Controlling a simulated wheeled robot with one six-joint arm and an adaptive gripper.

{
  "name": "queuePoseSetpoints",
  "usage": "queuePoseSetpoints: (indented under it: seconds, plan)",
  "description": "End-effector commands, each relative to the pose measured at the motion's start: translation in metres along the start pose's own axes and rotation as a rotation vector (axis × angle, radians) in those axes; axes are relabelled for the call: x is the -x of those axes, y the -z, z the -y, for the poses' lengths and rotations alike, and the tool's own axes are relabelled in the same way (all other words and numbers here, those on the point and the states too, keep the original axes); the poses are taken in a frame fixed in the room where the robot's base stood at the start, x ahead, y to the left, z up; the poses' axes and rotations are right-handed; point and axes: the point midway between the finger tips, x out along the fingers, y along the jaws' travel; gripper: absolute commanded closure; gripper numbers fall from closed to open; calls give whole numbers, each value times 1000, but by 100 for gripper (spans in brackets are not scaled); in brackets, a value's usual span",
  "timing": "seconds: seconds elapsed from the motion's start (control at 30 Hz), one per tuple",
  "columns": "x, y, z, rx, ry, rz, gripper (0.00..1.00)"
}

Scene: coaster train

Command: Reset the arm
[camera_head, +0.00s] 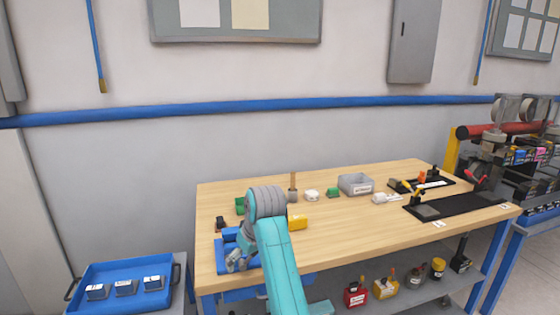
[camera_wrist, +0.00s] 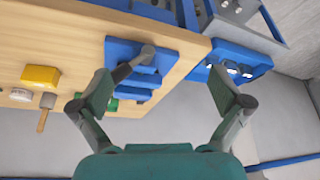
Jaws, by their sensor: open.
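My gripper (camera_head: 238,261) is over the left end of the wooden workbench (camera_head: 330,232), beside a blue fixture (camera_head: 222,258) that it partly hides. In the wrist view my gripper (camera_wrist: 163,88) has its two fingers spread wide apart. The blue fixture (camera_wrist: 142,82) shows between and beyond the fingers, with a grey rounded piece at its upper part. I see nothing held between the fingertips. My teal arm reaches up from the bottom of the head view and bends down at the wrist.
A yellow block (camera_head: 298,222), a green block (camera_head: 333,192), a white round part (camera_head: 311,195) and a grey bin (camera_head: 356,184) stand on the bench. A blue tray (camera_head: 120,303) with small boxes is at lower left. Black tool mats (camera_head: 465,204) lie at right. The bench's front middle is clear.

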Motion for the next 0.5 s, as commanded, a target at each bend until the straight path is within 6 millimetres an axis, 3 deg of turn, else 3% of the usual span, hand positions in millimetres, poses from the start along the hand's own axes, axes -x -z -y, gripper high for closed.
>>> queuePoseSetpoints:
  seconds: [0.27, 0.5]
  plan:
    - [-31, -22, -6, -25, -15, -28, 0]
    - [-71, -57, -13, -61, -36, -66, 0]
